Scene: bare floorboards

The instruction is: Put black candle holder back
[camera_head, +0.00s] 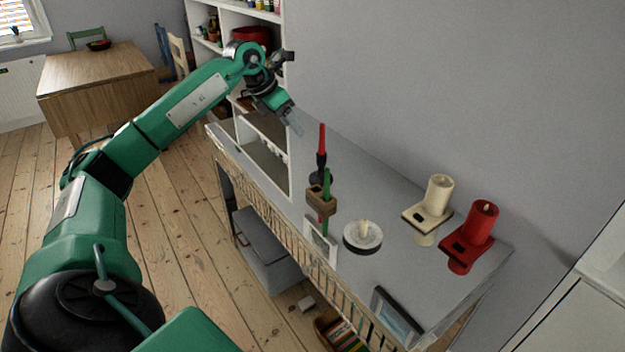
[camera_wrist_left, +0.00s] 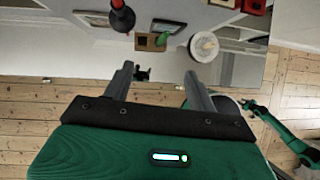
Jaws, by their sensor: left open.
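The black candle holder (camera_head: 321,167) stands on the grey tabletop with a red candle upright in it. It also shows at the top of the left wrist view (camera_wrist_left: 122,19). My left gripper (camera_head: 296,123) is open and empty, above the tabletop and to the left of the red candle in the head view. In the left wrist view its two fingers (camera_wrist_left: 158,76) are apart, with the black holder beyond them. A small green arm, likely my right, shows at the lower right of the wrist view; its gripper (camera_wrist_left: 247,104) is too small to read.
A wooden block holder (camera_head: 316,199) with a green candle stands close to the black holder. A white dish (camera_head: 362,238) with a candle, a cream holder (camera_head: 421,216) and a red holder (camera_head: 461,252) stand nearer. Picture frames (camera_head: 397,317) stand at the front edge. A white shelf (camera_head: 279,80) stands behind.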

